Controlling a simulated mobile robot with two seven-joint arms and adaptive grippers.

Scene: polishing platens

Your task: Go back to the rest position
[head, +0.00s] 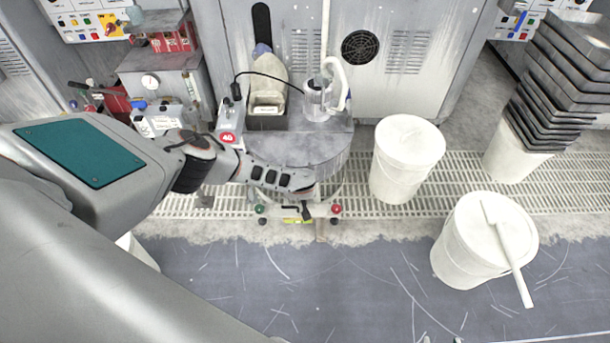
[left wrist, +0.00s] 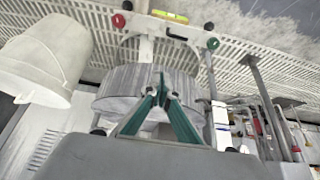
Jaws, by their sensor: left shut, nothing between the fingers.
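My left arm comes in from the left in the head view and reaches over the front of the polishing machine (head: 330,165). The fingertips are hard to make out there. In the left wrist view my left gripper (left wrist: 161,82) shows its two green fingers drawn together at the tips, with nothing between them. The round grey side of the machine (left wrist: 115,85) lies beyond the fingers in that view. I cannot tell how far apart they are. My right gripper is in neither view.
A lidded white bucket (head: 407,150) stands right of the machine. A nearer bucket (head: 465,265) has a white brush-like tool (head: 508,250) on its lid. Stacked dark trays (head: 570,75) stand at the far right. The dark front floor (head: 330,290) is mostly clear.

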